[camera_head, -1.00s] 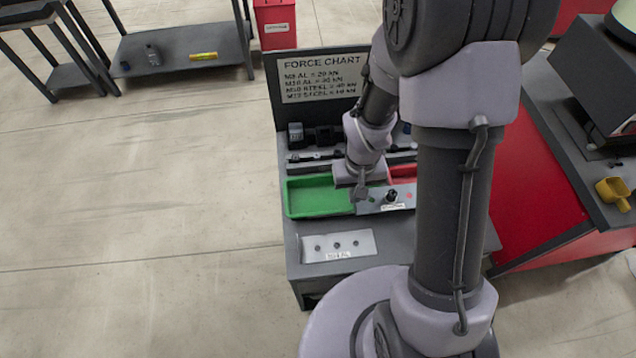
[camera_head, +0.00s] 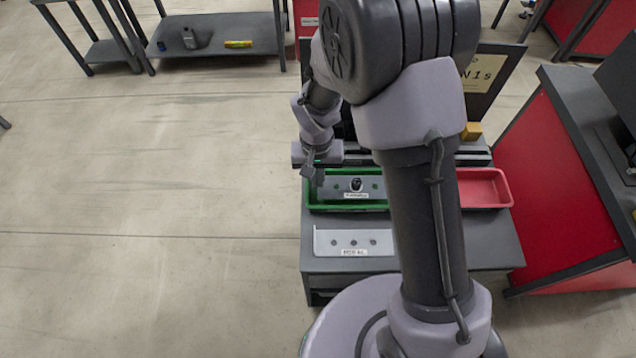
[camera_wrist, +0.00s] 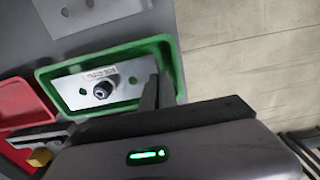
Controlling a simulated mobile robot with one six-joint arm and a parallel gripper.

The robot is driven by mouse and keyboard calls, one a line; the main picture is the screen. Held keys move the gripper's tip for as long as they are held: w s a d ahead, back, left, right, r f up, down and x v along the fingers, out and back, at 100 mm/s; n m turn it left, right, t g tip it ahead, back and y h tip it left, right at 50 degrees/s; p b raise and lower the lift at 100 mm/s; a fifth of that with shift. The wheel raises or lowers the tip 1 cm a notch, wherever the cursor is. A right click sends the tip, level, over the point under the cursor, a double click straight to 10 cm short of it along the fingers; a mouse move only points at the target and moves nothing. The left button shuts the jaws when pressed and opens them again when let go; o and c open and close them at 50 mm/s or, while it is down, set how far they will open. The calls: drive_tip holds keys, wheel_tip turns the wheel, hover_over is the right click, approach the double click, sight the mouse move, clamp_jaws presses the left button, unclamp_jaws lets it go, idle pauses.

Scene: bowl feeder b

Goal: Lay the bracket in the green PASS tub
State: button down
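The bracket (camera_head: 368,185) is a flat grey plate with a dark bolt head and a white label. It lies level within the outline of the green tub (camera_head: 346,207). In the wrist view the bracket (camera_wrist: 117,88) is framed by the green rim (camera_wrist: 107,54). I cannot tell whether it touches the tub floor. My gripper (camera_head: 318,180) is at the bracket's left end in the head view. In the wrist view my gripper (camera_wrist: 158,92) has its fingers close together on the bracket's end; their contact is partly hidden.
The red tub (camera_head: 485,188) stands to the right, partly behind my arm. A pale plate with holes (camera_head: 352,242) lies on the bench front. A yellow block (camera_head: 471,131) sits at the back. A sign board stands behind. Open floor lies left.

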drive_tip(key=shift+f+b, duration=0.4)
drive_tip(key=shift+f, duration=0.95)
drive_tip(key=shift+d+f, duration=0.1)
drive_tip(key=shift+f+b, duration=0.55)
drive_tip(key=shift+b, duration=0.05)
drive_tip(key=c, duration=1.9)
unclamp_jaws()
drive_tip(key=shift+c, duration=0.2)
